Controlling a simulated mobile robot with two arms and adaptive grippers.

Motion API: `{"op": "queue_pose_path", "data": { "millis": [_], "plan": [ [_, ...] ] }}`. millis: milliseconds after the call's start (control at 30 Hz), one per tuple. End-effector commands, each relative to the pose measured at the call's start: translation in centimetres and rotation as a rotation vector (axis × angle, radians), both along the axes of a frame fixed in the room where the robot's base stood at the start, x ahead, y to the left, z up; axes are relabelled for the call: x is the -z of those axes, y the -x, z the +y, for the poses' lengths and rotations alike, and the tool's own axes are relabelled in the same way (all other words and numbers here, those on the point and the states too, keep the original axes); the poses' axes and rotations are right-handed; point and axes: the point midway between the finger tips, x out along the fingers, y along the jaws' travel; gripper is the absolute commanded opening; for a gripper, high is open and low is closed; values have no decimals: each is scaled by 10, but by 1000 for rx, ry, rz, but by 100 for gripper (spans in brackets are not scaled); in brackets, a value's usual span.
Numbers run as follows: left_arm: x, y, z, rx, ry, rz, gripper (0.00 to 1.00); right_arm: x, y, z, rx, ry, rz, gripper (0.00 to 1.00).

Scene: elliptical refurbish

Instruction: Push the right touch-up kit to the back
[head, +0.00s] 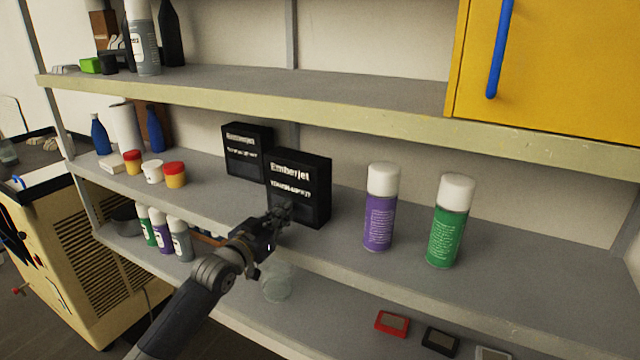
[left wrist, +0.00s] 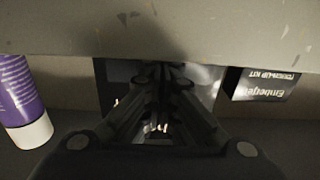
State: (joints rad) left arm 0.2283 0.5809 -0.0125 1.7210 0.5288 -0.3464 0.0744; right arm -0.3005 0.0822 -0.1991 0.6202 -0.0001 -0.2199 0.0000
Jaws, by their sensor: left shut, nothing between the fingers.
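The right touch-up kit (head: 312,172) is a black box with white "Emberjet" lettering, upright on the middle shelf. My left gripper (head: 280,212) is shut and empty, with its fingertips at the lower left of this kit's front; I cannot tell whether they touch it. In the left wrist view, which is upside down, the gripper (left wrist: 165,76) covers much of the right kit (left wrist: 112,80). The left touch-up kit (head: 240,155) stands to the left and farther back, and also shows in the left wrist view (left wrist: 265,83). My right gripper is out of view.
A purple spray can (head: 380,215) and a green spray can (head: 448,225) stand right of the kits. Red-lidded jars (head: 174,175) stand to the left. The upper shelf (head: 300,95) runs above; a yellow cabinet (head: 555,85) is at upper right. A clear glass (head: 277,283) is below.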

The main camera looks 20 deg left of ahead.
Motion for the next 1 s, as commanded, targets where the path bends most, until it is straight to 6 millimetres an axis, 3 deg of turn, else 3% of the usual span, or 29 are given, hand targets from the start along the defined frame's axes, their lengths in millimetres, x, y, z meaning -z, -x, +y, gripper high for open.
{"op": "queue_pose_path", "data": {
  "millis": [1000],
  "plan": [
    [1,-31,-2,0,0,1,0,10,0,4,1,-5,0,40]
  ]
}}
